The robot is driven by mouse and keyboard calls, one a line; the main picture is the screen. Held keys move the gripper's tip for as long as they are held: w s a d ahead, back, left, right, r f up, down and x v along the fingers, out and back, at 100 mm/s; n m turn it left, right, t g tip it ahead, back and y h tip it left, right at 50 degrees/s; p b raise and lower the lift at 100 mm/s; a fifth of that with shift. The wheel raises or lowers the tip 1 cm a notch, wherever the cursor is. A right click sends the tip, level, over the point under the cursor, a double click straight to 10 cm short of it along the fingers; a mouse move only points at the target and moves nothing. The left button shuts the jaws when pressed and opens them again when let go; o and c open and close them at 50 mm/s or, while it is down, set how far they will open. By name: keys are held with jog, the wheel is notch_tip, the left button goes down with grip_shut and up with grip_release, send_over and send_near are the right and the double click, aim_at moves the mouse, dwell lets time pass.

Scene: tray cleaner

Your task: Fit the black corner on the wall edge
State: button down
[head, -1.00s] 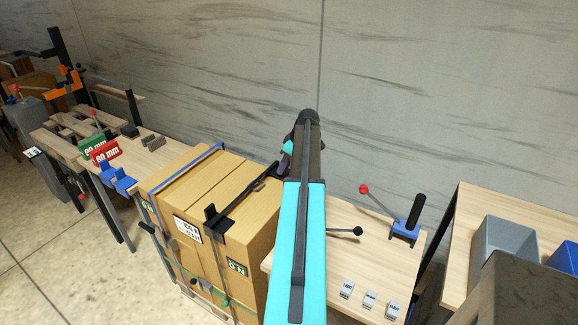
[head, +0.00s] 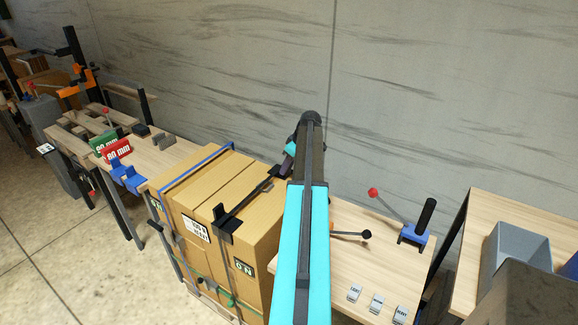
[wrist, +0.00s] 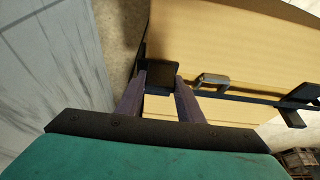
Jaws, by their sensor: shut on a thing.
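The black corner (wrist: 162,74) sits between the fingertips of my gripper (wrist: 161,78) in the wrist view. My gripper is shut on it, at the wall-side top edge of the strapped cardboard boxes (head: 262,215). A dark strap (wrist: 245,97) runs across the box top from beside the corner. I cannot tell whether the corner is seated on the edge or just above it. In the head view my arm hides most of the gripper and the held corner. Another black corner (head: 227,222) sits on the front edge under the same strap.
A grey wall (head: 440,80) stands close behind the boxes. A metal buckle (wrist: 211,80) lies on the strap. To the right is a table (head: 345,270) with a red-knobbed lever (head: 373,192) and small labelled blocks. A bench (head: 165,155) with red and green signs is at left.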

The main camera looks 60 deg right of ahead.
jog(key=c, duration=1.1)
grip_release()
jog(key=shift+b+v, duration=1.85)
jog(key=shift+v, duration=5.1)
